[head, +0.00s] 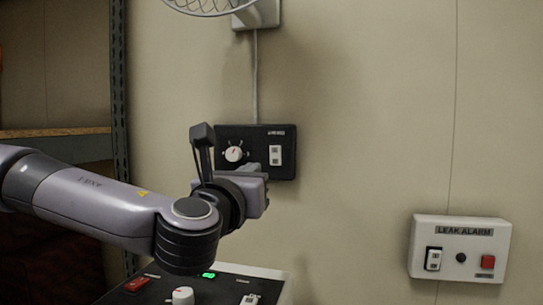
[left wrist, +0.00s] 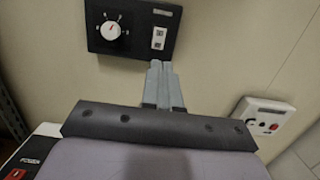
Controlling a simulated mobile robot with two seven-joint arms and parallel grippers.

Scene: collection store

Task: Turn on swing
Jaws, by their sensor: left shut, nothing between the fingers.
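A black control panel (head: 257,137) is on the wall below a fan. It has a white round knob (head: 233,154) at left and a white rocker switch (head: 275,155) at right; the small label above the switch is too blurred to read. In the left wrist view the knob (left wrist: 110,31) and the switch (left wrist: 158,38) also show. My left gripper (left wrist: 161,66) is shut and empty, its fingertips just below the switch; I cannot tell whether they touch the panel. In the head view my left wrist covers part of the panel's lower edge. My right gripper is not in view.
The fan's wire guard (head: 205,5) shows at the top. A leak alarm box (head: 461,260) with a switch and red button is at lower right. A lower control box (head: 225,289) stands under my arm. A shelf post (head: 119,90) is at left.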

